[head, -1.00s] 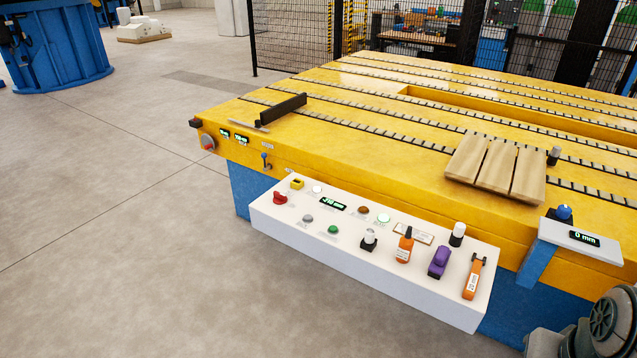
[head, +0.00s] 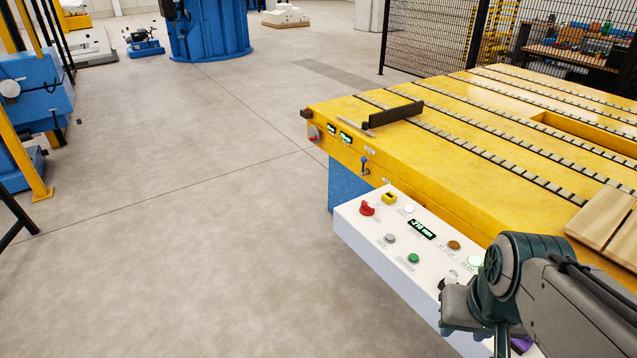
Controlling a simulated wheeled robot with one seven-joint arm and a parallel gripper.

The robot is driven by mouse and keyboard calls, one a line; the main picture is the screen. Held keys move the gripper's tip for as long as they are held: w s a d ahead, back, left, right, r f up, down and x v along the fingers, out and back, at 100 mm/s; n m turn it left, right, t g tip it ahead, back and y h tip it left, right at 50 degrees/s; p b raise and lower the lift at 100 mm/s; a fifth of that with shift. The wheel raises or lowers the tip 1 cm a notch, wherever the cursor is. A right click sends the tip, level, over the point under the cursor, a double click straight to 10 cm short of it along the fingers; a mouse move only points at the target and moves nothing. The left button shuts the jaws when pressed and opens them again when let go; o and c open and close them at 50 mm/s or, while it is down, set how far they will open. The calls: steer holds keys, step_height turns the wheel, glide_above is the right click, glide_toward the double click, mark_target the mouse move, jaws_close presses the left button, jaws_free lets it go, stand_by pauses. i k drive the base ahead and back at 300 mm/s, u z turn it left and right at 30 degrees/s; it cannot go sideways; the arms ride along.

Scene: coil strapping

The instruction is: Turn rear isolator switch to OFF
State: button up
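A red rotary switch on a grey round plate (head: 313,133) sits on the left end face of the yellow table, beside two small green displays. It looks like an isolator switch, but its label and exact handle angle are too small to read. A red knob (head: 367,208) also stands on the white control panel (head: 372,237), at its left end. My arm reaches in at the lower right, over the right part of the panel. My gripper's fingertips are not in view. My arm is well apart from the rotary switch.
The yellow slotted table (head: 460,170) carries a dark bar (head: 396,114) and wooden boards (head: 605,222). A small lever (head: 365,165) sticks out of its front face. Open concrete floor (head: 210,220) lies left of the table. A black mesh fence (head: 435,40) stands behind.

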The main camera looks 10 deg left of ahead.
mark_target(365, 209)
steer(key=u, duration=0.4)
steer(key=i, duration=1.35)
steer(key=z, duration=0.1)
